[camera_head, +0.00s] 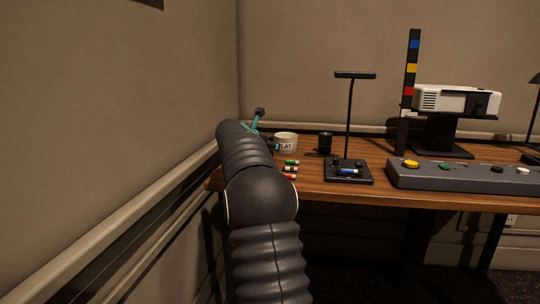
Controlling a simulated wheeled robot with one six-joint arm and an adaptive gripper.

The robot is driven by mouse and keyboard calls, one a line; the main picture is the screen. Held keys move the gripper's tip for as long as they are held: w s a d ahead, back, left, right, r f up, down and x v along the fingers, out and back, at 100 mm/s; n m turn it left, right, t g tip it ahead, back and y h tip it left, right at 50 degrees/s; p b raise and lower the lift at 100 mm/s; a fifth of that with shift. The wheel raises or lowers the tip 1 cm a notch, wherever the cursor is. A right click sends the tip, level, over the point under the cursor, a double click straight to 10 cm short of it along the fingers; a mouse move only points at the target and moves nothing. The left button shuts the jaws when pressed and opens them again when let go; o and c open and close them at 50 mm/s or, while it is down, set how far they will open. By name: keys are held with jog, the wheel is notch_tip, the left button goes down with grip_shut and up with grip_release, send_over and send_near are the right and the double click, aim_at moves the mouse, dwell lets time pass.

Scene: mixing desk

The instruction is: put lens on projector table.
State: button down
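A small black cylinder that looks like the lens (325,142) stands upright on the wooden desk, right of a white mug. A white projector (457,101) sits on a black stand (438,132) at the back right of the desk. My gripper (265,130) is over the desk's left end, left of the mug and the black cylinder. My dark arm hides most of it; only teal and black parts show at its right side. Its fingertips and anything between them cannot be made out.
A white mug (286,143), several small colored cylinders (291,169), a black lamp-like stand (349,171) and a grey button console (468,178) are on the desk (340,190). A tall color-striped post (411,92) stands by the projector. Walls close off the left and back.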

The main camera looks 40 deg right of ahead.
jog(key=shift+f, duration=1.05)
jog(key=shift+f, duration=0.15)
jog(key=shift+c, duration=2)
grip_release()
jog(key=shift+a+r, duration=0.15)
jog(key=shift+r, duration=0.1)
jog(key=v, duration=1.1)
jog(key=shift+s+f, duration=0.1)
jog(key=shift+s+a, duration=0.1)
jog(key=shift+a, duration=0.2)
